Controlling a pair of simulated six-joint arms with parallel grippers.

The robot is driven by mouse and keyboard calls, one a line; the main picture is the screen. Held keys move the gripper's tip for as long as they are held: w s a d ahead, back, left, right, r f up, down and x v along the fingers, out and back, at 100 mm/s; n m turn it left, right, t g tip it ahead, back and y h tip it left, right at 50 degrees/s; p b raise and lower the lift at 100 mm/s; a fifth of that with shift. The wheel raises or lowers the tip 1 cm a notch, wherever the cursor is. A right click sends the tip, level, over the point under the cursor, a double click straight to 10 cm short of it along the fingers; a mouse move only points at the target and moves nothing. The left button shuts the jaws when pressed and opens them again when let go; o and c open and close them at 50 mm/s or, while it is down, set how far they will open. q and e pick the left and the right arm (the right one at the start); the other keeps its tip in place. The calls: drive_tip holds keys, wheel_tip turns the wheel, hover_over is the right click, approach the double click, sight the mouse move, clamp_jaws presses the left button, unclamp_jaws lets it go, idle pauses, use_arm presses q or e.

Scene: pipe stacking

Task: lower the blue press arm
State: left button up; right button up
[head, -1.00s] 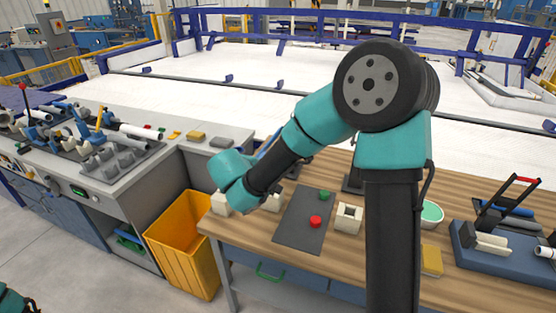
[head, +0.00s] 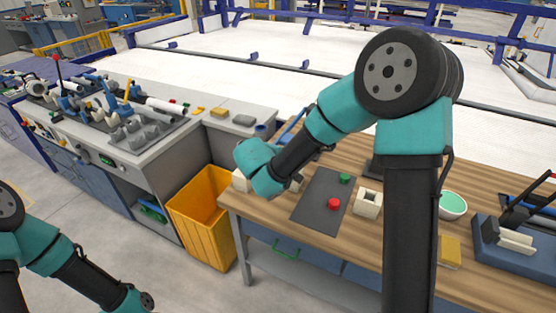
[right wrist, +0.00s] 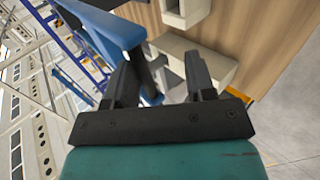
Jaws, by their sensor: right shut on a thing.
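My right gripper (right wrist: 160,75) is shut on the blue press arm, one finger on each side. In the head view my right wrist covers the gripper and most of the press. My left arm enters at the lower left of the head view, and its gripper cannot be made out.
A dark mat (head: 322,200) with a red button (head: 334,204) and a green button (head: 345,179) lies on the wooden table. A cream block (head: 369,203), a green bowl (head: 453,205) and a yellow block (head: 449,251) stand to its right. A yellow bin (head: 204,228) stands left of the table.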

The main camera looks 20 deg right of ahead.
idle(0.3)
drive_tip(key=v, duration=1.7)
drive_tip(key=shift+r, duration=0.2)
drive_tip(key=shift+a, duration=0.15)
drive_tip(key=s+d+f+m+g+y, duration=0.2)
drive_tip(key=s+f, duration=0.3)
drive_tip(key=f, duration=0.9)
drive_tip(key=s+d+f+m+g+y, duration=0.2)
drive_tip(key=s+d+f+m+y, duration=0.1)
drive_tip(key=f, duration=1.2)
drive_tip(key=s+d+f+m+g+y, duration=0.1)
drive_tip(key=s+f+m+y, duration=0.4)
drive_tip(key=f, duration=0.9)
drive_tip(key=shift+s+d+g+y, duration=0.45)
drive_tip(key=shift+s+d, duration=0.4)
drive_tip(key=shift+s, duration=0.25)
drive_tip(key=shift+f, duration=0.15)
